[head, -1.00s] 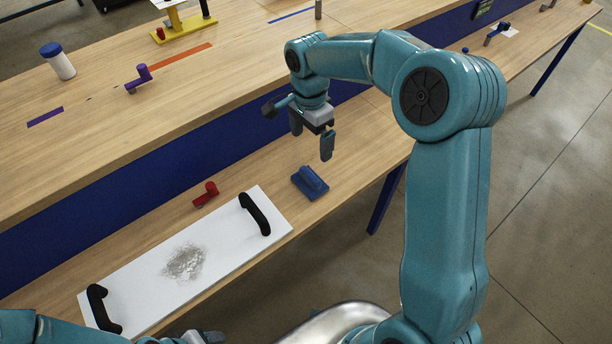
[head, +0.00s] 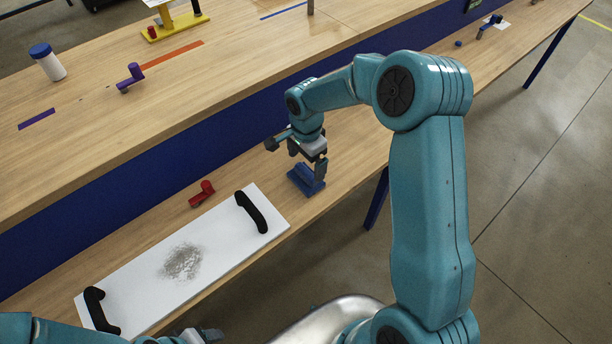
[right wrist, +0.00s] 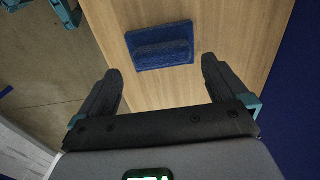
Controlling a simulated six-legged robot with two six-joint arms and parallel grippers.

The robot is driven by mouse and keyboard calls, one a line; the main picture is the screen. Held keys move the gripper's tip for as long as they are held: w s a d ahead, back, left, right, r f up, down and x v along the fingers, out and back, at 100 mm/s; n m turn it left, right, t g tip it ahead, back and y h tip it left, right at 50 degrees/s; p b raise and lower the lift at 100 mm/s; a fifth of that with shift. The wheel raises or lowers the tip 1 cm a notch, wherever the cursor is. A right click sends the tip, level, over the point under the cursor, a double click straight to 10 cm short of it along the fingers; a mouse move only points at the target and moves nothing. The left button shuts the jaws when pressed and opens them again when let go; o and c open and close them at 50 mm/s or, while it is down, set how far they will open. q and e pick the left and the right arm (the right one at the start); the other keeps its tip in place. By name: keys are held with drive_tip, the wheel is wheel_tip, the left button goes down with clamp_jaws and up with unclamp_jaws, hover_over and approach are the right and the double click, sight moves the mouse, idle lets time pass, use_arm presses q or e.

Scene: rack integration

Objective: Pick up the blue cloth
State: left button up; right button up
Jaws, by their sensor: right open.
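The blue cloth (head: 304,181) lies on the lower wooden bench, just right of the white board, with a raised ridge along its middle. In the right wrist view the cloth (right wrist: 160,47) lies ahead of and between the two fingers. My right gripper (head: 307,163) is just above the cloth in the head view and hides part of it. In the right wrist view the right gripper (right wrist: 162,80) is open and empty. At the lower left of the head view, part of my left arm shows, with what seems to be my left gripper (head: 205,335) at the bottom edge.
A white board (head: 140,275) with two black handles and a patch of grey powder (head: 183,262) lies left of the cloth. A red part (head: 203,194) lies behind it. The raised upper shelf (head: 100,135) with its blue front edge runs behind the lower bench.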

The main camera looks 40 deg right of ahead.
sight(306, 171)
wheel_tip(306, 171, down, 4)
drive_tip(key=shift+w+r, duration=0.1)
drive_tip(key=shift+r, duration=0.05)
drive_tip(key=c, duration=0.9)
drive_tip(key=shift+o, duration=0.2)
wheel_tip(306, 171, up, 20)
